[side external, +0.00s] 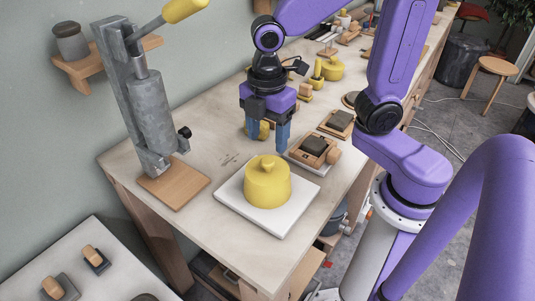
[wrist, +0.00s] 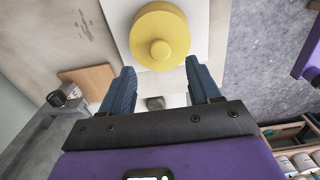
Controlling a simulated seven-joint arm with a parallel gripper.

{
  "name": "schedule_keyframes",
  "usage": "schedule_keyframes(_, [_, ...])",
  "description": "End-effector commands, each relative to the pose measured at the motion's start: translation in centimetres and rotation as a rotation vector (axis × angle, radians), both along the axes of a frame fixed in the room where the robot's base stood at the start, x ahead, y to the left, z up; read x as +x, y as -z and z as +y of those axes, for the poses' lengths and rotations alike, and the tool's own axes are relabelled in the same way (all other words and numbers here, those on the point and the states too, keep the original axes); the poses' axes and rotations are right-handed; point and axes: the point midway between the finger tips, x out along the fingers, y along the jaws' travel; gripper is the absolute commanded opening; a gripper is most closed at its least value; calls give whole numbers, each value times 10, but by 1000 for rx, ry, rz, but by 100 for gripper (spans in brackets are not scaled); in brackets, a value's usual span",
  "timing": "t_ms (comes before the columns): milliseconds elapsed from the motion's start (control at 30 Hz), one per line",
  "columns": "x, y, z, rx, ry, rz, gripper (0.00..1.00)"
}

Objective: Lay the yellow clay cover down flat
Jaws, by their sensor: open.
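The yellow clay cover (side external: 267,185), a round piece with a small knob on top, sits upright and level on a square white board (side external: 233,194) near the front of the bench. The wrist view shows the cover (wrist: 160,22) from above, with its knob just beyond the fingertips. My gripper (side external: 266,139) is above the bench, higher than the cover and behind it in the side view. Its blue fingers are apart with nothing between them, and they show in the wrist view (wrist: 160,68).
A grey lever press (side external: 150,110) on a wooden base (side external: 173,190) stands left of the board. More yellow and wooden pieces lie farther back. The bench's front left is clear.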

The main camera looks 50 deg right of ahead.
Motion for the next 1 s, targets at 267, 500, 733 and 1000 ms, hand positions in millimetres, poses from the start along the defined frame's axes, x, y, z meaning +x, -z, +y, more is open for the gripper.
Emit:
schedule_keyframes(267, [-1,43,-1,-3,-1,3,62])
schedule_keyframes(500, [-1,60,0,-1,-1,1,62])
schedule_keyframes(733, [0,61,0,1,-1,-1,62])
schedule_keyframes(1000, [0,61,0,0,-1,0,3])
